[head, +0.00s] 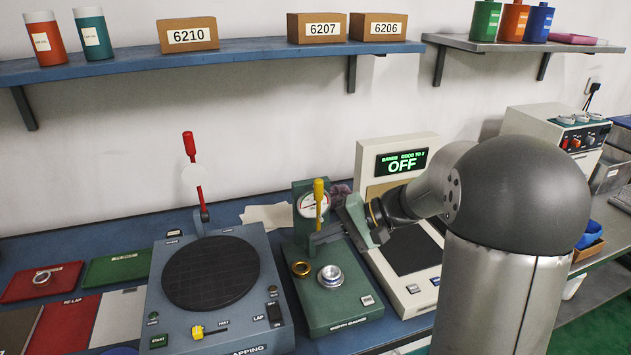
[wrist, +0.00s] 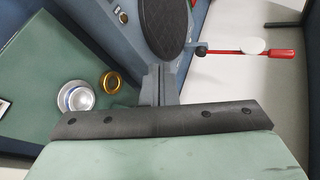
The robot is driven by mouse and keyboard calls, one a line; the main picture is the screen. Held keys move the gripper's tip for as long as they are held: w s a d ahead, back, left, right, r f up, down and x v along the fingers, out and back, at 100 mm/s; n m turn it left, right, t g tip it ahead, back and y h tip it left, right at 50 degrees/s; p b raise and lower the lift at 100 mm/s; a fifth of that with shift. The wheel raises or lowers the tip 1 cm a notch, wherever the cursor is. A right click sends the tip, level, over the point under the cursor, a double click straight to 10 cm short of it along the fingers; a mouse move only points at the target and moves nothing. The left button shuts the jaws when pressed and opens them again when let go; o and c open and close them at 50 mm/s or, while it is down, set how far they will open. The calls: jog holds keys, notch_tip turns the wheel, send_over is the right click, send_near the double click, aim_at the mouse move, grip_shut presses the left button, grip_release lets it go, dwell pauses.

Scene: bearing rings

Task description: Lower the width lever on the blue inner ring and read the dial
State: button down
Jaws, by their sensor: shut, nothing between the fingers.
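The green width gauge (head: 312,312) stands on the bench with a round white dial (head: 311,206) at its back. The needle's reading is too small to tell. Its lever with a yellow handle (head: 319,188) stands upright in front of the dial. A silver ring with a bluish tint (head: 330,276) sits on the gauge plate; it also shows in the wrist view (wrist: 75,98). My gripper (head: 316,239) is shut and empty near the lever's lower part; contact cannot be told. Its fingers show in the wrist view (wrist: 158,80).
The lapping machine (head: 170,308) with a round dark plate and a raised red lever (head: 190,150) stands left. A beige device (head: 402,149) with a display reading OFF stands right. A blue shelf (head: 255,50) with labelled boxes hangs above. Red and green trays lie far left.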

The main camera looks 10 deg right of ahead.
aim_at(318, 213)
jog(key=w+d+r+m+t+y, duration=0.2)
jog(key=w+d+t, duration=0.6)
jog(key=w+d, duration=0.4)
jog(key=shift+d+r+m, duration=0.35)
jog(key=shift+d+m, duration=0.05)
jog(key=shift+d, duration=0.45)
jog(key=shift+w, duration=0.1)
jog(key=p+x, duration=0.1)
jog(key=x, duration=0.5)
jog(key=p+x, duration=0.1)
jog(key=x, duration=0.3)
jog(key=shift+a+r+p, duration=0.15)
jog(key=shift+r+p, duration=0.1)
jog(key=shift+p, duration=0.1)
jog(key=s, duration=0.2)
jog(key=s+a+p, duration=0.1)
jog(key=s, duration=0.1)
jog(key=shift+a+f, duration=0.15)
jog(key=shift+y, duration=0.3)
